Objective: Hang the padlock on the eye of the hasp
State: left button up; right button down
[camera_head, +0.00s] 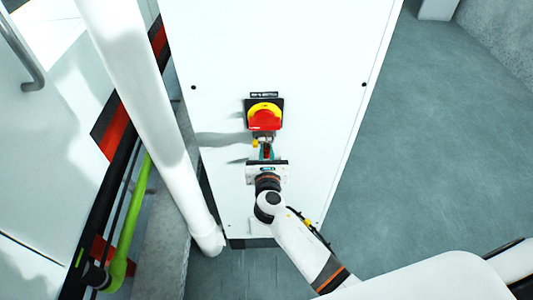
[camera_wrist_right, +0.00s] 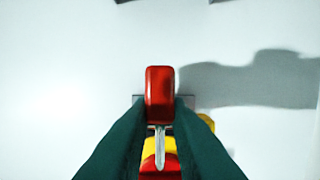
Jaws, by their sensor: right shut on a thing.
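The padlock has a red body (camera_wrist_right: 160,92) and a steel shackle (camera_wrist_right: 160,143) that points toward the switch. My right gripper (camera_head: 266,152) is shut on the padlock body, in front of the white cabinet and just below the red and yellow rotary switch (camera_head: 265,115). In the right wrist view its dark green fingers (camera_wrist_right: 160,112) press on both sides of the body. A grey plate (camera_wrist_right: 138,100), apparently the hasp, shows partly behind the padlock. Its eye is hidden, so I cannot tell whether the shackle touches it. My left gripper is not in view.
The white cabinet front (camera_head: 310,60) is otherwise mostly bare. A small yellow part (camera_wrist_right: 207,122) is beside the fingers. A thick white pipe (camera_head: 140,100) and a green bar (camera_head: 136,220) stand left of the cabinet. Grey floor (camera_head: 430,150) is clear at right.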

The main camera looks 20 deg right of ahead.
jog(key=shift+f+b, duration=0.8)
jog(key=shift+f, duration=0.2)
jog(key=c, duration=1.3)
grip_release()
jog(key=shift+s, duration=0.1)
jog(key=shift+s, duration=0.1)
jog(key=b+v, duration=0.2)
jog(key=v, duration=0.9)
jog(key=shift+s+a, duration=0.2)
jog(key=shift+s, duration=0.15)
